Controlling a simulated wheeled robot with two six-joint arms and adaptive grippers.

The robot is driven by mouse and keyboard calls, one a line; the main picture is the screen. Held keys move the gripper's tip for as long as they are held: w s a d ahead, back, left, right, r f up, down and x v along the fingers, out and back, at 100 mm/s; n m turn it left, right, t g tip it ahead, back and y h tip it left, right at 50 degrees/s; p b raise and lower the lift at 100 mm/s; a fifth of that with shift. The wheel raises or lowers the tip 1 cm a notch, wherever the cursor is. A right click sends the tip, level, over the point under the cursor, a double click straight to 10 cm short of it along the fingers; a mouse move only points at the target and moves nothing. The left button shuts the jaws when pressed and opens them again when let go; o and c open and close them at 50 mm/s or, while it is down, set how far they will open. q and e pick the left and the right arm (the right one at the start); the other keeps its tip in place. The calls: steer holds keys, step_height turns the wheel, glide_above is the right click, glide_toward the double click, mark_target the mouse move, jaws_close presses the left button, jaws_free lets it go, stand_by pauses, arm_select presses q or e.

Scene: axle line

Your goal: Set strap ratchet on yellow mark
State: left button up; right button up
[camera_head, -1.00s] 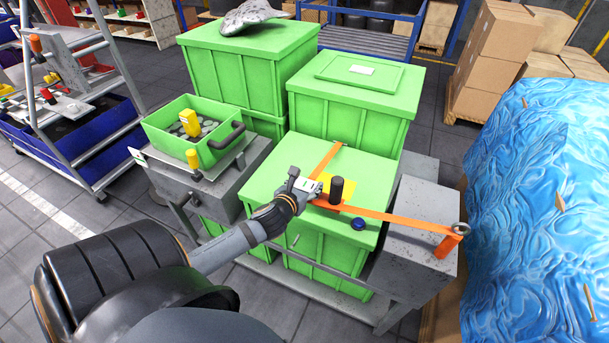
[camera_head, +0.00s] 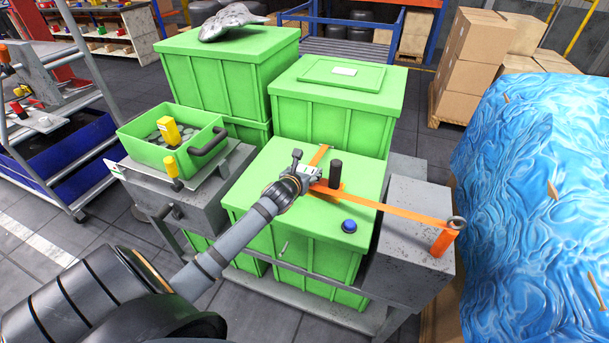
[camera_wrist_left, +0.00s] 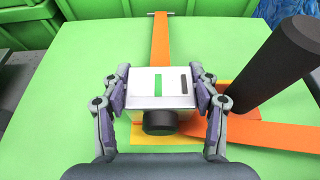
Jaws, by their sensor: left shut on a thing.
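My left gripper (camera_wrist_left: 165,100) is shut on the strap ratchet (camera_wrist_left: 160,84), a silver block with a green bar and a black bar on top and a black round knob in front. The yellow mark (camera_wrist_left: 165,142) shows below and beside the ratchet, partly covered by it; I cannot tell whether the ratchet touches it. In the head view my left gripper (camera_head: 303,178) is over the front green crate lid (camera_head: 285,218) and hides most of the ratchet. An orange strap (camera_wrist_left: 162,40) runs from the far edge to the ratchet. My right gripper is not in view.
A black upright post (camera_wrist_left: 270,65) stands close to the right of the gripper. Another orange strap (camera_head: 390,208) runs right to a ring on a grey block (camera_head: 415,240). A blue button (camera_head: 348,226) sits on the lid. Taller green crates (camera_head: 335,110) stand behind.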

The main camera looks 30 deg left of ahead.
arm_select(q)
steer(key=shift+f+b, duration=0.3)
steer(key=shift+f, duration=0.25)
stand_by(0.4)
steer(key=o, duration=1.5)
steer(key=shift+s, duration=0.15)
steer(key=v, duration=1.1)
steer(key=shift+s+d+r, duration=0.15)
steer(key=shift+s, duration=0.2)
